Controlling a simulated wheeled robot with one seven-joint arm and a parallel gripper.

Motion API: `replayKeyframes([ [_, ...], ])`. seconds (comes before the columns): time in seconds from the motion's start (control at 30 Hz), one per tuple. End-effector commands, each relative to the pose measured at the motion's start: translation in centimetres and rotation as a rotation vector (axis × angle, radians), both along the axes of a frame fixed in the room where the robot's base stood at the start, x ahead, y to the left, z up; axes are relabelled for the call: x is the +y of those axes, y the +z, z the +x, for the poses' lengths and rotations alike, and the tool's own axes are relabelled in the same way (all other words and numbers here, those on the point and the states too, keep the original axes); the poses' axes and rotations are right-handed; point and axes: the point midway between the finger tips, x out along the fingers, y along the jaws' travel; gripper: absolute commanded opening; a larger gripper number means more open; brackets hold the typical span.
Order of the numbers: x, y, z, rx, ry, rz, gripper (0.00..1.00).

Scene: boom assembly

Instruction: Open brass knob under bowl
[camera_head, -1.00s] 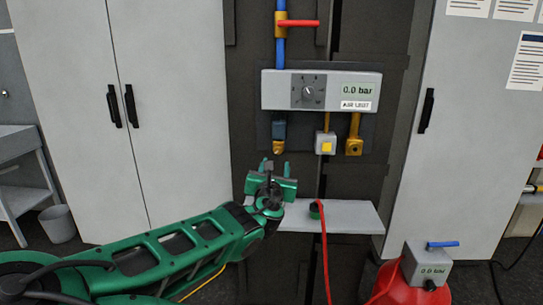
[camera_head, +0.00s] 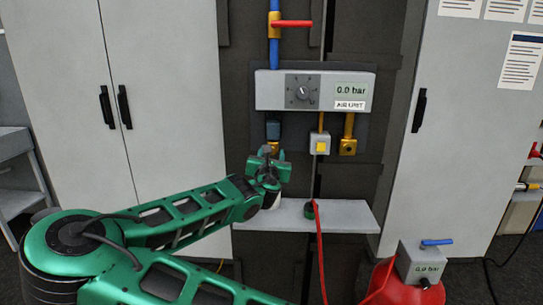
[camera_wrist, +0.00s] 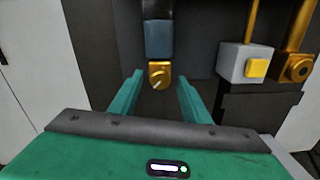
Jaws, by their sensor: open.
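The brass knob (camera_wrist: 159,75) sits at the lower end of a dark blue-grey filter bowl (camera_wrist: 159,38) in the wrist view. In the head view the bowl (camera_head: 273,129) hangs under the left part of the air unit, and the knob is mostly hidden behind my gripper. My gripper (camera_head: 268,158) is just below and in front of the bowl. In the wrist view the open fingers (camera_wrist: 157,92) point toward the knob, one on each side in the picture. Nothing is between the fingers, and I see no contact with the knob.
The air unit (camera_head: 275,90) reads 0.0 bar. A yellow-button box (camera_head: 320,143) and a brass fitting (camera_head: 348,147) hang to the right of the bowl. A grey shelf (camera_head: 345,214) lies below, with a red hose (camera_head: 322,250) hanging over it. A red tank (camera_head: 385,285) stands lower right.

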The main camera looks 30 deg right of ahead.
Motion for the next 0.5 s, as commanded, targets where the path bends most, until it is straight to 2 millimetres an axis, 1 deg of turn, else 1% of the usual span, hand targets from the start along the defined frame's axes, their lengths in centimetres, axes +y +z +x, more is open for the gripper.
replayKeyframes([
  [0.27, -0.13, -0.02, 0.12, 0.000, -0.001, 0.000, 0.43],
  [0.3, -0.12, -0.02, 0.11, 0.000, -0.001, 0.000, 0.38],
  [0.33, -0.12, -0.02, 0.11, 0.000, -0.001, 0.000, 0.31],
  [0.43, -0.12, -0.02, 0.10, 0.000, -0.001, 0.000, 0.07],
  [0.47, -0.12, -0.02, 0.10, 0.000, -0.001, 0.000, 0.02],
  [0.5, -0.12, -0.01, 0.10, 0.000, -0.001, 0.000, 0.02],
])
